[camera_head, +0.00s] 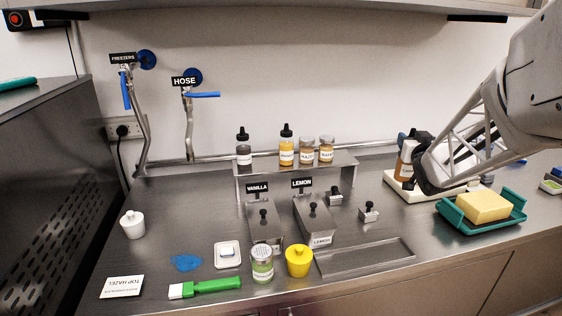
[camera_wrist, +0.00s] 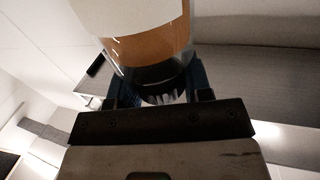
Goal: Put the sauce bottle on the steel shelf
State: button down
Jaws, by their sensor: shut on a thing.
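The sauce bottle (camera_head: 404,166), with brown-orange contents and a pale label, is at the right in the head view. My gripper (camera_head: 420,172) comes in from the right and is shut on it. In the wrist view the bottle (camera_wrist: 155,50) stands between the two dark fingers of my gripper (camera_wrist: 163,88). The gripper hides part of the bottle; I cannot tell whether its base touches the white board below. The steel shelf (camera_head: 345,160) is left of my gripper, a low raised ledge at the back of the counter.
On the shelf stand a dark bottle (camera_head: 244,152), a yellow bottle (camera_head: 287,150) and two jars (camera_head: 307,154); its right end is bare. The white board (camera_head: 397,187) lies under my gripper. A green tray (camera_head: 516,219) with a yellow sponge (camera_head: 482,206) is close by. Lidded tubs (camera_head: 318,225) stand before the shelf.

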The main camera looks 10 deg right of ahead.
jog(key=shift+w+a+r, duration=0.15)
jog(key=shift+a+r, duration=0.05)
jog(key=shift+r, duration=0.4)
jog(key=shift+w+a+r, duration=0.15)
jog(key=shift+r, duration=0.45)
jog(key=w+a+n+y, duration=0.15)
jog(key=w+a, duration=0.35)
jog(key=a, duration=0.7)
jog(key=w+a+n+y, duration=0.1)
jog(key=w+a+y, duration=0.2)
jog(key=w+a, duration=0.55)
jog(key=w+a+n+y, duration=0.2)
jog(key=w+a, duration=0.1)
jog(key=a, duration=1.1)
jog(key=shift+t, duration=0.3)
jog(key=f, duration=0.5)
jog(key=shift+s+a, duration=0.2)
jog(key=shift+w, duration=0.15)
jog(key=w+f, duration=0.1)
jog(key=w, duration=1.4)
jog(key=shift+w+a+f, duration=0.15)
jog(key=shift+w+f, duration=0.15)
jog(key=shift+w, duration=0.05)
